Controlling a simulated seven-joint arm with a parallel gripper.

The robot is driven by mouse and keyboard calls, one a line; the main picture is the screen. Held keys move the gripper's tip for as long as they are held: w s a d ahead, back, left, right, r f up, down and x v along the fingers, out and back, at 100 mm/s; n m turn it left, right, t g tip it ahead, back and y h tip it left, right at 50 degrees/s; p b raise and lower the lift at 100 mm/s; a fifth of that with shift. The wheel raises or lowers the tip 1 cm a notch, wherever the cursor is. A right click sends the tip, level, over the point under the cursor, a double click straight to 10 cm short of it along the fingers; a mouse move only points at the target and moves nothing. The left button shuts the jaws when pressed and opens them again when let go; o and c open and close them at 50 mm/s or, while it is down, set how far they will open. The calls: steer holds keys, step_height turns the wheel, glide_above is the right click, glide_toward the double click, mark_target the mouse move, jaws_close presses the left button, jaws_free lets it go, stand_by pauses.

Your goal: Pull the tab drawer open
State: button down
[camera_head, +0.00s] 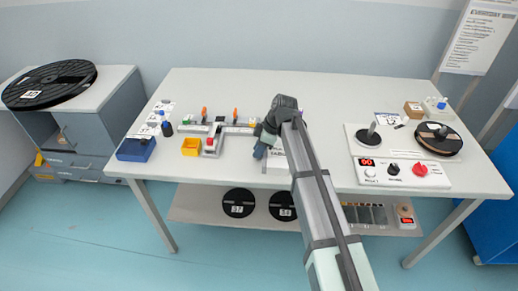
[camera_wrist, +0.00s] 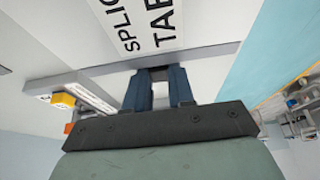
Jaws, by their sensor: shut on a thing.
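The tab drawer unit is a small white box (camera_head: 278,161) near the table's front edge, partly hidden by my arm in the head view. In the wrist view its white labelled surface (camera_wrist: 110,28) reads "SPLIC... TAB...", cut off by the frame. A grey strip (camera_wrist: 215,52) runs along its edge. My gripper (camera_head: 260,148) is at the box's left side in the head view. In the wrist view, the blue fingers of my gripper (camera_wrist: 160,74) reach this edge and are shut on what appears to be the drawer's handle, mostly hidden between them. I cannot tell how far the drawer is open.
A control panel (camera_head: 425,175) and a reel (camera_head: 439,138) are at right. The table (camera_head: 330,90) is clear at the back.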

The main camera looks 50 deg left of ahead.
steer(key=s+a, duration=0.4)
steer(key=shift+s+a, duration=0.25)
steer(key=shift+s, duration=0.05)
steer(key=c, duration=1)
jaws_free()
steer(key=shift+o, duration=0.2)
steer(key=v, duration=1.4)
